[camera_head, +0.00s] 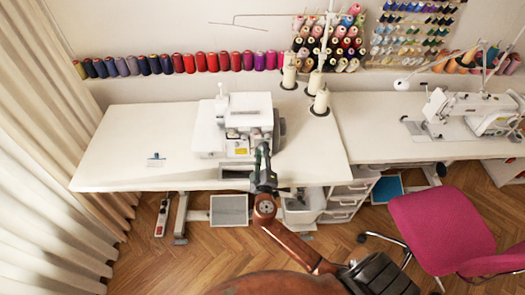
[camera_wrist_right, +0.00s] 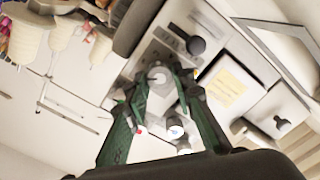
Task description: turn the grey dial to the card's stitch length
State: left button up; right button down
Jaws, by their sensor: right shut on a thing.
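A white sewing machine (camera_head: 245,117) stands on the white table. My right gripper (camera_head: 262,152) reaches up to its front from below. In the right wrist view, the two green fingers of my right gripper (camera_wrist_right: 163,82) are shut on the round grey dial (camera_wrist_right: 158,74), one on each side. In the head view the dial is hidden by the gripper. A pale yellow card (camera_wrist_right: 229,90) lies against the machine in the right wrist view, to the right of the fingers. Its writing is too blurred to read. My left gripper is in neither view.
A black knob (camera_wrist_right: 195,46) and a pale knob (camera_wrist_right: 175,131) sit close to the fingers. Thread cones (camera_head: 289,77) stand behind the machine. The table (camera_head: 118,135) is mostly clear on the left. A pink chair (camera_head: 440,225) stands at the right.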

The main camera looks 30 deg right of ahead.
jog(key=shift+n, duration=0.8)
jog(key=c, duration=1.7)
grip_release()
jog(key=shift+o, duration=0.2)
jog(key=v, duration=1.2)
jog(key=shift+s+d, duration=0.1)
jog(key=shift+d, duration=0.05)
